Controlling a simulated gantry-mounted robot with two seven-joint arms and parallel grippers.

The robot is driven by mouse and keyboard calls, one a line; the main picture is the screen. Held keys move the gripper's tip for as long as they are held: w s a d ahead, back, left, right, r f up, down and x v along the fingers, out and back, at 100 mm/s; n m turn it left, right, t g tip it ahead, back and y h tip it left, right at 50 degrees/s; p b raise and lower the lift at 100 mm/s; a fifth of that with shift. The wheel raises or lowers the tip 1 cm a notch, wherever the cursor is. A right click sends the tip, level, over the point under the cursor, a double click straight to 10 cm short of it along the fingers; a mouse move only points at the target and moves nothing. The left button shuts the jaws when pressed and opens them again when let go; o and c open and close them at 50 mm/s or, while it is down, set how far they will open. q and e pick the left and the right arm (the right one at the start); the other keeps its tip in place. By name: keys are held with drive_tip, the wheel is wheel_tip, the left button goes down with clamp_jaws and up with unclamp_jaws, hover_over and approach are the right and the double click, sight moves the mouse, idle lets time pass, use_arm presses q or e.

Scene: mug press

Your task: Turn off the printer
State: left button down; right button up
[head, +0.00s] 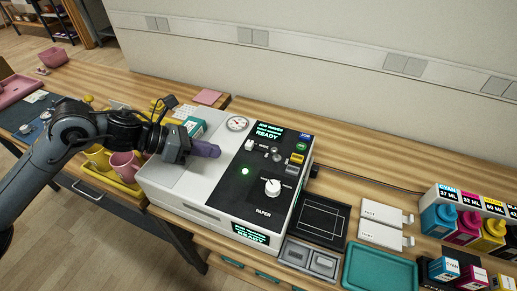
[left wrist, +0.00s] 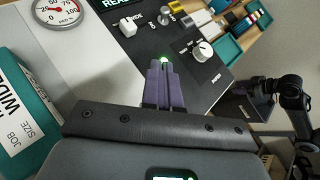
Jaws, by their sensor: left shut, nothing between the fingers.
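The printer (head: 170,190) is a white machine with a black control panel (head: 262,150). Its display (head: 268,132) reads READY. A green light (head: 245,171) glows on the panel. My left gripper (head: 217,151) is shut and empty, above the printer's top at the panel's left edge. In the left wrist view its purple fingertips (left wrist: 160,66) overlap the lit green spot, so I cannot tell if they touch. A dark arm, seemingly my right, shows at that view's right edge.
A round gauge (head: 237,123) is on the printer behind my left gripper. Pink and yellow mugs (head: 125,165) stand on a yellow tray left of the printer. A teal tray (head: 380,268), white cards and ink bottles (head: 438,219) lie to the right.

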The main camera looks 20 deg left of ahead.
sight(244, 165)
use_arm(q)
drive_tip(key=p+x, duration=0.3)
drive_tip(key=x, duration=0.6)
drive_tip(key=shift+w+d, duration=0.15)
drive_tip(key=shift+d, duration=0.1)
drive_tip(key=shift+w+d+r+p, duration=0.25)
drive_tip(key=shift+w+d+p, duration=0.85)
drive_tip(key=shift+w+d+f, duration=0.1)
drive_tip(key=shift+w+d, duration=0.25)
drive_tip(key=shift+w, duration=0.05)
drive_tip(key=shift+d+r+m+y+p, duration=0.3)
drive_tip(key=shift+d+r+y, duration=0.1)
drive_tip(key=shift+y, duration=0.4)
